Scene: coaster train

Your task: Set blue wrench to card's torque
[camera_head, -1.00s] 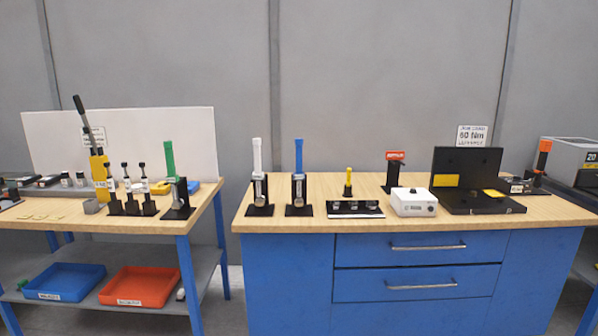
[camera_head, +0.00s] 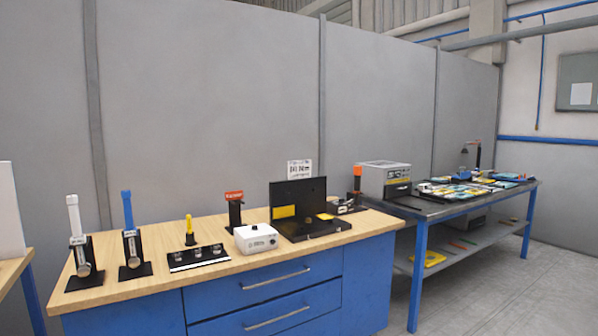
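The blue-handled wrench (camera_head: 127,212) stands upright in a black stand (camera_head: 135,268) on the left part of the wooden bench top. The small white card (camera_head: 299,169) with dark print is at the wall behind the open black case; its print is too blurred to read now. A white-handled wrench (camera_head: 75,218) stands in a similar stand just left of the blue one. Neither of my grippers shows in the head view.
The bench (camera_head: 290,291) has blue drawers below its wooden top. A yellow-handled tool (camera_head: 189,230) stands on a black rack, with a red-topped stand (camera_head: 234,205) behind. Floor at right is clear.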

